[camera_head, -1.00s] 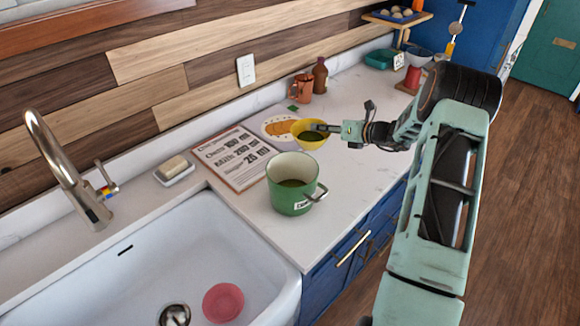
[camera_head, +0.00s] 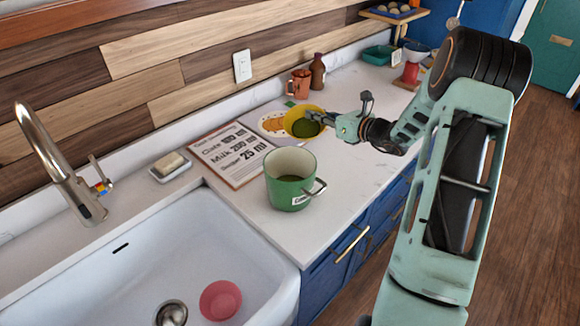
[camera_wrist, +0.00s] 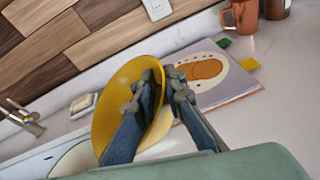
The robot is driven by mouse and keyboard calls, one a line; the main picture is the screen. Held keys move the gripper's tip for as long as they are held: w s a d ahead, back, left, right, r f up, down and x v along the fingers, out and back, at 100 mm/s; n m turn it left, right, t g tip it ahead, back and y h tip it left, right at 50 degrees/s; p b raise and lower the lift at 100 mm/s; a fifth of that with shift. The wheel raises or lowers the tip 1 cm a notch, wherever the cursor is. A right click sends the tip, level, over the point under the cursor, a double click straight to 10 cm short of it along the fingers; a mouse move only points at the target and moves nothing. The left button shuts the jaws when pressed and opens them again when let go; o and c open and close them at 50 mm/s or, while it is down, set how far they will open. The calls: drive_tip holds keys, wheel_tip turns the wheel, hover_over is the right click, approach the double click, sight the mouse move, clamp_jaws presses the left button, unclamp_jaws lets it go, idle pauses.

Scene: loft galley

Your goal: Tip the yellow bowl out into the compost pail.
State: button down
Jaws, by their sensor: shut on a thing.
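The yellow bowl (camera_head: 291,118) is in my gripper (camera_head: 319,117), held by its right rim above the counter, behind the compost pail. The bowl is tilted, its opening partly facing the head camera, and its inside looks dark green. In the wrist view the bowl (camera_wrist: 108,95) shows on edge, with the fingers (camera_wrist: 160,92) shut on its rim. The bowl appears apart from the pail.
A printed recipe board (camera_head: 232,153) lies left of the pail, and a picture booklet (camera_head: 272,124) lies behind the bowl. A copper mug (camera_head: 300,85) and brown bottle (camera_head: 318,72) stand at the back. The sink (camera_head: 150,262) holds a pink bowl (camera_head: 220,300). Counter right of the pail is clear.

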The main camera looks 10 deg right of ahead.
sight(313, 132)
drive_tip(key=shift+s+a+r+n+t+b, duration=0.4)
drive_tip(key=shift+s+r+n+b, duration=0.15)
drive_tip(key=shift+b, duration=0.5)
drive_tip(key=shift+s+a+r+n+t+b, duration=0.35)
drive_tip(key=shift+s+b, duration=0.3)
drive_tip(key=shift+b, duration=0.4)
drive_tip(key=shift+s+a+r, duration=0.15)
drive_tip(key=shift+s+r, duration=0.05)
drive_tip(key=shift+r, duration=0.2)
drive_tip(key=shift+s+r, duration=0.1)
drive_tip(key=shift+s+a+r+n+b, duration=0.1)
drive_tip(key=shift+s+a+n+b, duration=0.1)
drive_tip(key=shift+n+b, duration=0.25)
drive_tip(key=shift+s+a+r+n+t+y+b, duration=0.3)
drive_tip(key=shift+s+r+n+t+b, duration=0.35)
drive_tip(key=shift+b, duration=0.8)
drive_tip(key=shift+s+a+r+n+t+y+b, duration=0.1)
drive_tip(key=shift+s+a+r+n+t+b, duration=0.3)
drive_tip(key=shift+r+n+b, duration=0.7)
drive_tip(key=shift+s+a+f+n+y+b, duration=0.15)
drive_tip(key=shift+s+f+n+y+b, duration=0.15)
drive_tip(key=shift+b, duration=0.8)
drive_tip(key=shift+s+a+f+n+y+b, duration=0.1)
drive_tip(key=shift+s+f+n+b, duration=0.25)
drive_tip(key=shift+b, duration=0.75)
drive_tip(key=shift+s+a+r+n+t+y+b, duration=0.4)
drive_tip(key=shift+n+b, duration=0.35)
drive_tip(key=shift+b, duration=0.65)
